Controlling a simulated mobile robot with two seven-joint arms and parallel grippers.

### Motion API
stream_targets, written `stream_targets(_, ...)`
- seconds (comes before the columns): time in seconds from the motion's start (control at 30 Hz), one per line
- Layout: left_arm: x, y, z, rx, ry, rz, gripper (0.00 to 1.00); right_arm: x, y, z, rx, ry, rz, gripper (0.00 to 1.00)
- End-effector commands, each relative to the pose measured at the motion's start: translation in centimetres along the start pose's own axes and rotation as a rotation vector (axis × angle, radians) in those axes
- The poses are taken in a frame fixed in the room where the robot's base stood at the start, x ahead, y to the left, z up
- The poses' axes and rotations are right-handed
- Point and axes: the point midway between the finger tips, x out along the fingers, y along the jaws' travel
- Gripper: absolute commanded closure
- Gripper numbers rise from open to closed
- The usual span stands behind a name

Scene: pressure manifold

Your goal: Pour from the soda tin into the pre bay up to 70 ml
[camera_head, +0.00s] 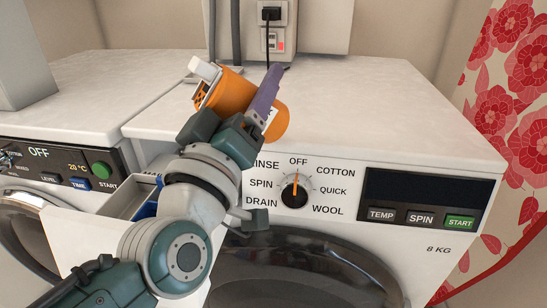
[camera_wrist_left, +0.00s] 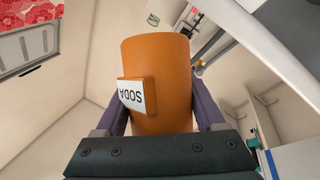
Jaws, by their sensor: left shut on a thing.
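The orange soda tin (camera_head: 232,92) is tilted in the head view, above the top front edge of the washer. In the left wrist view the tin (camera_wrist_left: 157,60) shows a white SODA label, upside down. My left gripper (camera_head: 243,98) is shut on the tin, with a purple finger on each side in the wrist view. The open drawer (camera_head: 122,203) is below and left of the tin, with a blue part (camera_head: 147,210) inside. My left arm covers much of the drawer, so I cannot tell which bay is pre. No liquid stream or fill level shows.
The washer's dial (camera_head: 294,190) points to OFF, with a dark display (camera_head: 424,190) to its right. A second machine (camera_head: 55,165) stands at left. A wall socket with a plug (camera_head: 271,14) is behind. The washer top at right is clear.

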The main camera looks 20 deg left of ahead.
Motion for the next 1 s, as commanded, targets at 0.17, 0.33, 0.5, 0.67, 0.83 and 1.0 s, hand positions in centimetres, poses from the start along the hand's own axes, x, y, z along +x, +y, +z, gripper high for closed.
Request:
stream_targets(0.17, 0.01, 0.12, -0.05, -0.008, 0.009, 0.004, 0.92, 0.23, -0.04, 0.06, 0.001, 0.000, -0.001, 0.00)
stream_targets(0.33, 0.01, 0.21, -0.11, -0.015, 0.016, 0.006, 0.92, 0.38, -0.07, 0.11, 0.002, 0.000, -0.002, 0.00)
stream_targets(0.5, 0.01, 0.31, -0.17, -0.021, 0.023, 0.009, 0.92, 0.53, -0.12, 0.14, 0.003, 0.001, -0.003, 0.00)
stream_targets(0.67, 0.01, 0.40, -0.22, -0.028, 0.030, 0.011, 0.92, 0.68, -0.14, 0.18, 0.004, 0.001, -0.003, 0.00)
stream_targets(0.83, 0.00, 0.50, -0.30, -0.035, 0.038, 0.014, 0.92, 0.84, -0.15, 0.23, 0.004, 0.001, -0.003, 0.00)
stream_targets(1.0, 0.03, 0.66, -0.46, -0.041, 0.046, 0.017, 0.92, 0.91, -0.15, 0.25, 0.004, 0.001, -0.003, 0.00)
